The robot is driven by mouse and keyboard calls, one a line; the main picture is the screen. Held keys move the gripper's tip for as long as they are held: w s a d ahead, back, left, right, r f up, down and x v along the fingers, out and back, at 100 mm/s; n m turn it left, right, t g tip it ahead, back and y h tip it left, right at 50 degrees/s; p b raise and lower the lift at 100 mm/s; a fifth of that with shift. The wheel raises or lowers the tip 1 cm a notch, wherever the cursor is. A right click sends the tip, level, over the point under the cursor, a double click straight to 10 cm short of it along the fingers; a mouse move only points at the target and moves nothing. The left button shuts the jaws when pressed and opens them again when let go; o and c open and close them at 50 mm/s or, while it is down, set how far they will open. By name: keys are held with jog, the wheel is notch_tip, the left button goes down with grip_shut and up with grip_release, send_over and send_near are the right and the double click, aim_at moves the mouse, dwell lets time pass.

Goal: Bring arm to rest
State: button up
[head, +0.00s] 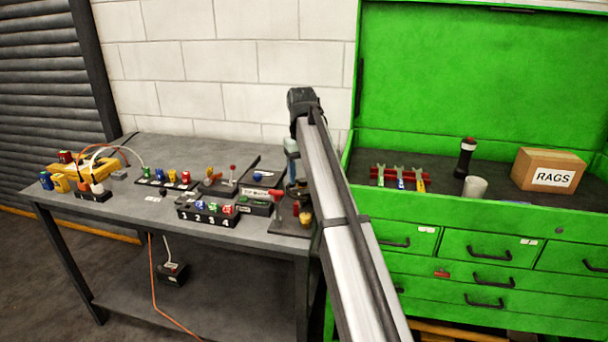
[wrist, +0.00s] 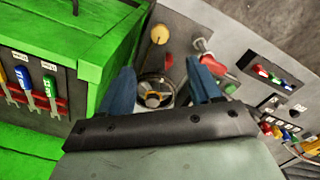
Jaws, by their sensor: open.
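My gripper (wrist: 162,88) is open, with its two blue fingers spread apart in the wrist view. In the head view my arm reaches from the bottom up to the right end of the grey workbench (head: 150,236). My gripper hangs over that end, partly hidden by the arm. A red-handled tool (wrist: 205,52) stands close to the right finger in the wrist view.
The green tool chest (head: 455,60) stands right of the bench, its top holding wrenches (head: 401,178), a dark flashlight (head: 465,157), a pale cup (head: 475,186) and a RAGS box (head: 549,171). Several small coloured parts and a numbered black block (head: 207,211) crowd the bench. Its back strip is clear.

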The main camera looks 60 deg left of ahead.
dwell(0.3)
